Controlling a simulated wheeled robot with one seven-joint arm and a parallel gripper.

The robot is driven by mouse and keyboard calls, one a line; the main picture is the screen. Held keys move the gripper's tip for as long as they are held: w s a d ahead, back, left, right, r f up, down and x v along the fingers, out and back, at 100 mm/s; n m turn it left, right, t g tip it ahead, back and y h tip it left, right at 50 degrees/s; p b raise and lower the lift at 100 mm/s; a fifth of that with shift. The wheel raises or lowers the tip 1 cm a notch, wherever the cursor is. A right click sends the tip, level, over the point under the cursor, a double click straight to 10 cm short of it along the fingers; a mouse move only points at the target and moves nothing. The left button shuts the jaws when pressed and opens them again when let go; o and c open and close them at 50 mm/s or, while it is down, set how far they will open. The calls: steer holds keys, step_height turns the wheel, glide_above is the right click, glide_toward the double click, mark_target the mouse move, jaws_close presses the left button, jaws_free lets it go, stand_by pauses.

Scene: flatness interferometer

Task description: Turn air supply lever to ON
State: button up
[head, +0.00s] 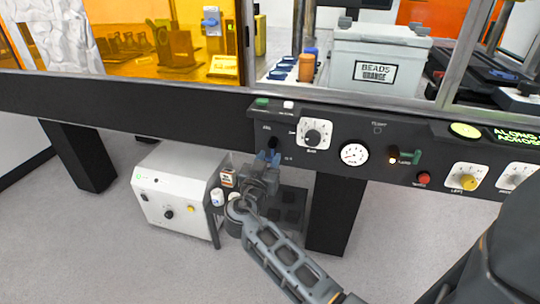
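The control panel (340,127) runs along the front of the bench. Near its left end, below a small label that seems to read AIR, is a dark round fitting (273,143), which looks like the pivot of the air supply lever. A small blue piece shows just below it; I cannot tell whether it is the lever's handle or part of my fingertips. My gripper (268,160) is right at this spot, reaching up from below, touching or nearly touching it. The gripper hides the lever's lower part, so its finger opening and the lever's exact angle are unclear.
To the right are a dial knob (312,135), a round gauge (354,154), a green lever (407,157) beside a lit lamp and a red button (424,178). A white box unit (170,190) stands below, left of my arm. A black bench leg (335,213) stands right of my gripper.

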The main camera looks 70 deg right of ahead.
steer(key=shift+d, duration=1)
jaws_close()
